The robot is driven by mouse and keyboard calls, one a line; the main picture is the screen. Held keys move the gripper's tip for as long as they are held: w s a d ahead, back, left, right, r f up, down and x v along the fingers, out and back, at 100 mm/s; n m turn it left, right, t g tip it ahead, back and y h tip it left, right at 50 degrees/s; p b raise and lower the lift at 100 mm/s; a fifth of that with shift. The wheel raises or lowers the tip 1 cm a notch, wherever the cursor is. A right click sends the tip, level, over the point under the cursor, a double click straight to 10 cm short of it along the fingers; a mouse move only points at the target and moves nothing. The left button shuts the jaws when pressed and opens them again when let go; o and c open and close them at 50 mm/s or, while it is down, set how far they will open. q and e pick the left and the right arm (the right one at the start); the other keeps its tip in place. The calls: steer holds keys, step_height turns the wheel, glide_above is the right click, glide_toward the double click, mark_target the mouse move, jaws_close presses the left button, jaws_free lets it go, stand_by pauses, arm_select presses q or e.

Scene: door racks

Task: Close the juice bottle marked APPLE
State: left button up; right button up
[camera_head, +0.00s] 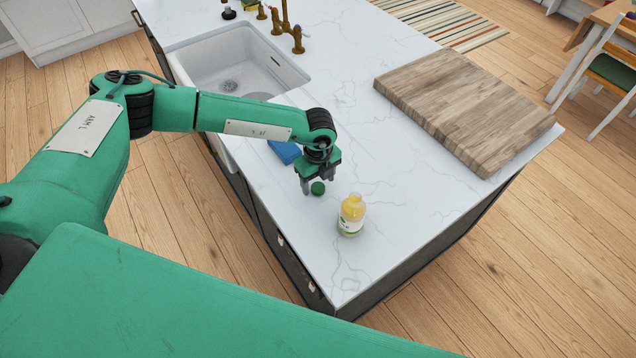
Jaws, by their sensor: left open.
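The juice bottle (351,216) stands upright on the white marble counter, near its front corner. It is yellow with a pale label whose print is too small to read. Its top shows no cap. A small round green cap (318,189) shows just to the left of and behind the bottle. My left gripper (320,184) points down over the counter with its fingers spread and the cap showing between or just below the fingertips. I cannot tell whether they touch it. My right gripper is not in view.
A blue sponge-like block (285,151) lies behind my left gripper, partly hidden by my arm. A sink (232,66) with a brass tap (289,30) is farther back. A thick wooden board (465,105) lies at the right. The counter (400,215) right of the bottle is clear.

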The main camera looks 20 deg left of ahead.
mark_target(318, 187)
arm_select(q)
steer(key=shift+f, duration=0.9)
steer(key=c, duration=1.1)
steer(key=shift+o, duration=0.2)
steer(key=shift+r, duration=0.1)
steer(key=shift+r, duration=0.5)
step_height(318, 187, up, 19)
steer(key=b, duration=0.7)
